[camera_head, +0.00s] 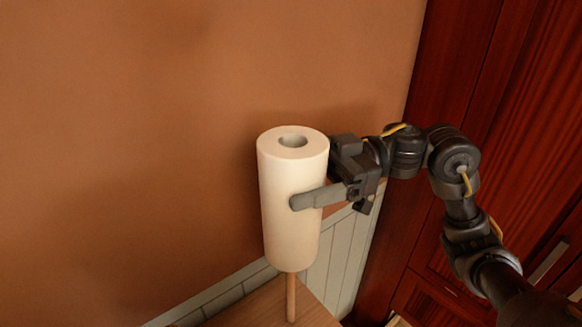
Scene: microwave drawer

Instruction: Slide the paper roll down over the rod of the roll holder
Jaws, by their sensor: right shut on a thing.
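The white paper roll (290,220) is upright in the middle of the head view, with its core hole showing at the top. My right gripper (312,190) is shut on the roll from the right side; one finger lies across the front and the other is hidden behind. A thin wooden rod (291,297) of the roll holder shows directly below the roll. The rod's upper part is hidden, and I cannot tell whether it is inside the core. No rod tip shows in the top hole. The holder's base is out of view. My left gripper is not in view.
A wooden surface (250,311) lies below, in front of grey-white wall tiles (335,240) and a plain brown wall (130,130). Dark red wooden cabinets (480,90) stand at the right, beside my right arm. The left side is open in front of the wall.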

